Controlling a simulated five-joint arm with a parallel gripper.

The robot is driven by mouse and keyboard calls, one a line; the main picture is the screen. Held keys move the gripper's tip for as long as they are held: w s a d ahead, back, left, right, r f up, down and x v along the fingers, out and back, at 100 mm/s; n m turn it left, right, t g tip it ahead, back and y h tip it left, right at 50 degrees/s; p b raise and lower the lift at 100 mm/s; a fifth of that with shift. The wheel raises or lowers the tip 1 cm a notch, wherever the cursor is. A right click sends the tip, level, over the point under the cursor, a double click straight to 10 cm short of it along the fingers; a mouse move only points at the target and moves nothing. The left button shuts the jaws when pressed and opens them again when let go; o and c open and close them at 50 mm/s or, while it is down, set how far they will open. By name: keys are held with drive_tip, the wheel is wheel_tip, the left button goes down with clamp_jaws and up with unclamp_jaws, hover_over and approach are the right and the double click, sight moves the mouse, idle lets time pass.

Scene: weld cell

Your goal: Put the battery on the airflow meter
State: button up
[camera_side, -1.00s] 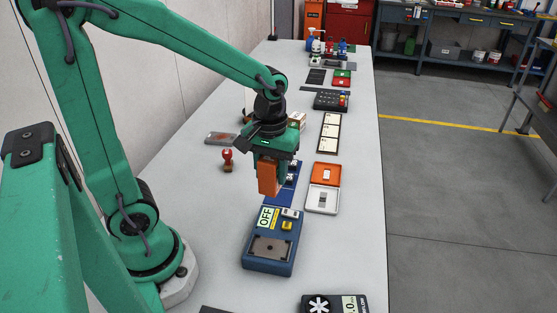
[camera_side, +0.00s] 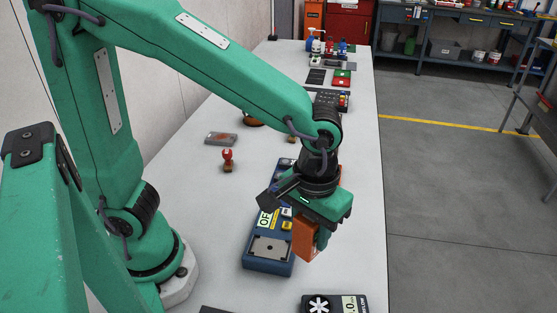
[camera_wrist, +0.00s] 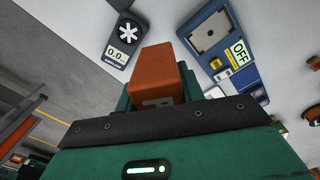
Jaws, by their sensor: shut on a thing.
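My gripper (camera_side: 313,243) is shut on an orange block, the battery (camera_side: 303,237), and holds it above the table. In the wrist view the battery (camera_wrist: 157,73) sticks out past the dark jaw edge. The airflow meter (camera_side: 335,304) is a dark device with a white fan and a display, at the bottom edge of the side view, partly cut off. The airflow meter (camera_wrist: 124,40) shows whole in the wrist view, with its display reading 0.0. The battery is apart from it, farther up the table in the side view.
A blue device (camera_side: 266,262) with an OFF display and a grey plate stands left of the battery. The table between the blue device and the meter is clear.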

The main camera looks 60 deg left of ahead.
drive_tip(key=s+d+m, duration=0.3)
drive_tip(key=s+d, duration=0.7)
drive_tip(key=d, duration=0.1)
drive_tip(key=shift+r, duration=0.45)
drive_tip(key=shift+d, duration=0.1)
hover_over(336, 308)
wheel_tip(336, 308, down, 7)
drive_tip(key=shift+f, duration=2)
drive_tip(key=o, duration=1.2)
drive_tip(key=shift+f, duration=0.1)
